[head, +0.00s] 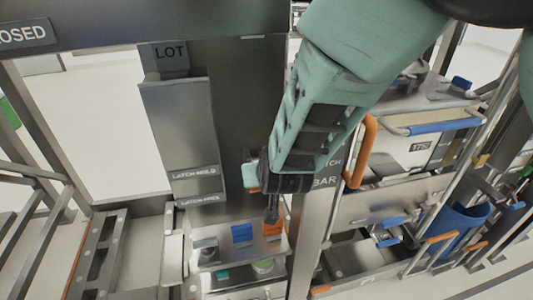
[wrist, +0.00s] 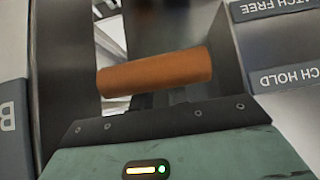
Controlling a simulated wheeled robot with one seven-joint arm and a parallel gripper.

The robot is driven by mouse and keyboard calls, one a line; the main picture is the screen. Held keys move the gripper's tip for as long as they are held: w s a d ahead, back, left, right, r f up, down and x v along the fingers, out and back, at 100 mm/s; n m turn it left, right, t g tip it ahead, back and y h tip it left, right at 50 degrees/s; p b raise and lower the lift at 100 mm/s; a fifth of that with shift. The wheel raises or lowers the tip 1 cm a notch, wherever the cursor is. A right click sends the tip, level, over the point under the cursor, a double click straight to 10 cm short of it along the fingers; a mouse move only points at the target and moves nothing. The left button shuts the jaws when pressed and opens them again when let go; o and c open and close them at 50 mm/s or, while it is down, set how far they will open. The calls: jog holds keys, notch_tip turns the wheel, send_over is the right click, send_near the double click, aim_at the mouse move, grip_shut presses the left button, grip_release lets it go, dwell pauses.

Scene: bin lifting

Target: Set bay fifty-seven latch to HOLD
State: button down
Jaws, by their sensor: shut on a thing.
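The latch handle is an orange bar (wrist: 155,72) lying across the wrist view, in front of a grey metal recess. My gripper (wrist: 155,103) is at the handle and shut on it; the fingers are mostly hidden in the wrist view. In the head view my gripper (head: 271,195) is at the grey post, right of the label plates, and mostly hides the handle. The LATCH HOLD label (wrist: 287,78) appears upside down, about level with the handle in the picture. The LATCH FREE label (wrist: 268,8) is above it there. Both labels (head: 195,173) (head: 199,199) also show in the head view.
A shelf (head: 240,278) with blue and orange blocks lies below my gripper. To the right are a rack with a bin (head: 408,150) marked 175, an upright orange handle (head: 361,150) and a blue holder (head: 462,225). Metal rails stand at left.

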jog(key=shift+w+a+r, duration=0.1)
jog(key=shift+w+r, duration=0.15)
jog(key=shift+r, duration=0.15)
dwell(1.1)
grip_release()
jog(key=shift+s+f, duration=0.15)
jog(key=shift+f, duration=0.05)
jog(key=p+v, duration=0.3)
jog(key=v, duration=1.4)
jog(key=shift+r+p, duration=0.2)
jog(key=shift+p, duration=0.2)
jog(key=shift+s, duration=0.15)
